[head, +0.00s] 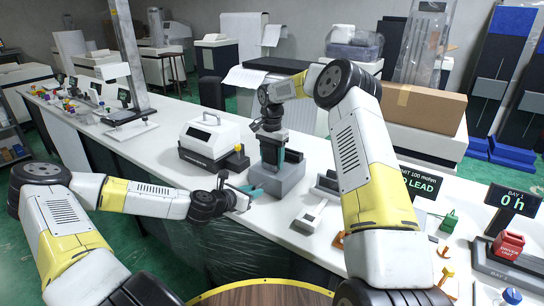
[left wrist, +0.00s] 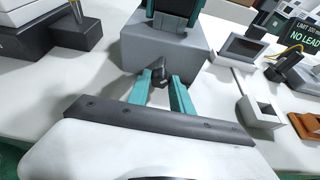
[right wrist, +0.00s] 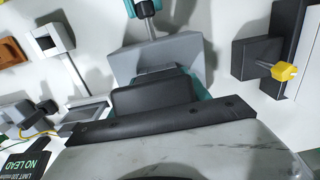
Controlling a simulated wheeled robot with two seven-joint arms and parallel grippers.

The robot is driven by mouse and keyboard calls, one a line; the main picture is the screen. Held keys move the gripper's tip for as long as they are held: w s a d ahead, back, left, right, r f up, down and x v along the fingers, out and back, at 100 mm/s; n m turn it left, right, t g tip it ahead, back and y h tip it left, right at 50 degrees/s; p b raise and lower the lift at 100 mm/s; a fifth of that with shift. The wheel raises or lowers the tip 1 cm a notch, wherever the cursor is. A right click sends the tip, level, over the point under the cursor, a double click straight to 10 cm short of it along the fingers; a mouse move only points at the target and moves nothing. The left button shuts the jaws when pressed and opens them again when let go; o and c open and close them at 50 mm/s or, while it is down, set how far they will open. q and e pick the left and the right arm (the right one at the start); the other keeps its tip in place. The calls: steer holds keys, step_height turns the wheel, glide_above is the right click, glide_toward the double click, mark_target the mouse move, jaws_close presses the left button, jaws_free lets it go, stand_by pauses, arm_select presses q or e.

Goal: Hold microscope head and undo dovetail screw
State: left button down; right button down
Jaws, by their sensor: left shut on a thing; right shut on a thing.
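The microscope head is a dark block (head: 273,150) on a grey block-shaped mount (head: 278,182); the right wrist view shows the dark block close up (right wrist: 155,97). My right gripper (head: 272,156) is above the mount, with its teal fingers shut on the sides of the dark block. The dovetail screw has a dark knob (left wrist: 158,70) at the near face of the mount. My left gripper (left wrist: 161,78) is shut on this knob, one teal finger on each side. In the right wrist view a metal shaft (right wrist: 150,30) runs from the mount toward my left gripper (right wrist: 145,8).
A white machine with a dark base (head: 213,140) stands behind left of the mount. A white-and-grey fixture (head: 310,215) and a "NO LEAD" display (head: 422,184) are to the right. A red block (head: 508,244) sits in the bay at far right.

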arm_select(q)
steer(key=n+g+h, duration=0.1)
steer(key=n, duration=0.1)
steer(key=shift+w+a+n+h, duration=0.1)
steer(key=shift+n+h, duration=0.2)
steer(key=shift+h, duration=0.1)
steer(key=c, duration=1.1)
jaws_free()
steer(key=shift+o, duration=0.2)
steer(key=shift+s+a, duration=0.6)
steer(key=shift+s, duration=0.25)
steer(key=shift+s+a, duration=0.6)
steer(key=shift+s, duration=0.2)
arm_select(e)
steer(key=shift+c, duration=2.2)
jaws_free()
